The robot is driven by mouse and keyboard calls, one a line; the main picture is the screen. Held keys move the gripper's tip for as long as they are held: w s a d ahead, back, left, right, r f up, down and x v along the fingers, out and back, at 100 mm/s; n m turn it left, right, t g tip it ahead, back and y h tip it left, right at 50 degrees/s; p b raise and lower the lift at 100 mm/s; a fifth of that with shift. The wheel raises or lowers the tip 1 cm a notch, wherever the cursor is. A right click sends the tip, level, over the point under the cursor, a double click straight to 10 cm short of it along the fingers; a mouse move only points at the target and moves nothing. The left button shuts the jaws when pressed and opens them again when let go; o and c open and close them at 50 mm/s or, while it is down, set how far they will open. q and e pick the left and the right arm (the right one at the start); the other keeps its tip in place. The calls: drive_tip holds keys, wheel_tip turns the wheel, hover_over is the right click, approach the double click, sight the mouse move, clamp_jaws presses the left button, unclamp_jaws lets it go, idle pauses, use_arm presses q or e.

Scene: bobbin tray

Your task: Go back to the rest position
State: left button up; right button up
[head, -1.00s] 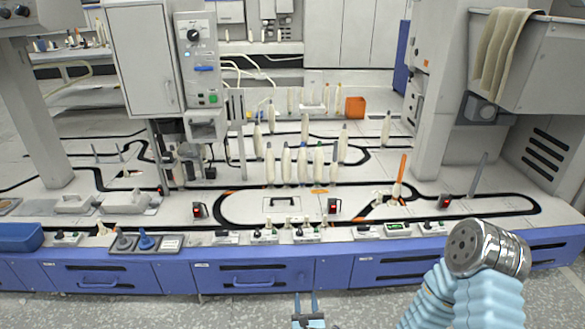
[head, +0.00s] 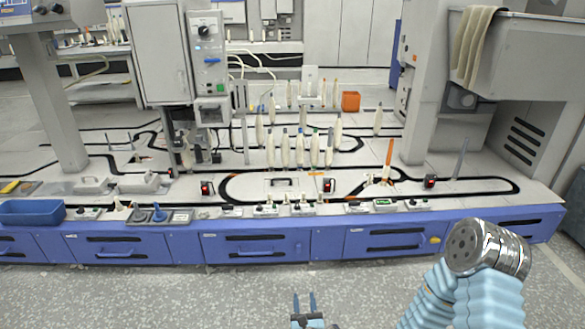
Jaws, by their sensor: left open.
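My left gripper (head: 305,303) is at the bottom centre of the head view. On the right, a light blue ribbed arm of mine (head: 455,295) ends in a shiny metal cap; no right gripper fingers show there. Several pale bobbins (head: 300,150) stand upright on the machine's white deck (head: 250,187), in the middle.
The blue drawer front (head: 255,248) of the machine runs across the view. A blue bin (head: 32,212) sits at its left end and an orange box (head: 350,101) farther back. Grey posts and cabinets rise left and right. Floor (head: 180,295) before the machine is clear.

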use_arm(q)
drive_tip(key=s+a+f+n+g+y, duration=0.4)
drive_tip(key=s+a+n+g, duration=0.15)
drive_tip(key=a, duration=0.45)
drive_tip(key=s+a+f+n+g+y, duration=0.4)
drive_tip(key=s+a+n+g, duration=0.15)
drive_tip(key=a, duration=0.45)
drive_tip(key=s+d+f+n+g+h, duration=0.1)
drive_tip(key=s+n+g+h, duration=0.5)
drive_tip(key=s+n+g, duration=0.85)
drive_tip(key=s+d+r+n+t+h, duration=0.4)
drive_tip(key=s+d+t+h, duration=0.1)
drive_tip(key=d+h, duration=0.1)
drive_tip(key=w+r+n+t, duration=0.1)
drive_tip(key=n, duration=0.1)
drive_tip(key=a+r+n+t+h, duration=0.1)
drive_tip(key=r+n, duration=0.1)
drive_tip(key=n, duration=0.1)
drive_tip(key=w+a+r+n+t, duration=0.1)
drive_tip(key=n, duration=0.1)
drive_tip(key=shift+w+a+r+t, duration=0.2)
drive_tip(key=shift+w+r+t, duration=0.05)
drive_tip(key=shift+w+r, duration=0.1)
